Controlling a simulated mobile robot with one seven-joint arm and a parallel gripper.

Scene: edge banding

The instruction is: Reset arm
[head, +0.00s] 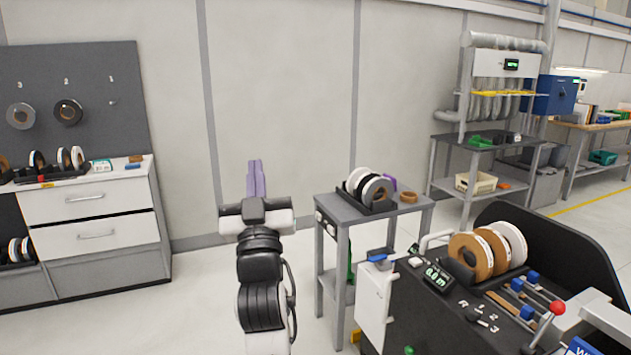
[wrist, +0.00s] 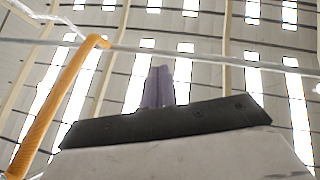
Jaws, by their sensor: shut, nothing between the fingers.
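My arm stands in the middle of the head view, folded upward. My gripper (head: 256,165) is at its top, with its purple fingers together and pointing up. The fingers are shut and empty, and nothing touches them. In the wrist view the purple fingers (wrist: 158,86) point up toward the ceiling, above the dark gripper body (wrist: 170,122).
A small grey table (head: 375,212) with a rack of tape rolls stands right of my arm. The edge-banding machine (head: 450,300) is at the front right. A drawer cabinet (head: 90,205) stands left. Open floor lies between cabinet and arm. An orange pipe (wrist: 60,100) shows in the wrist view.

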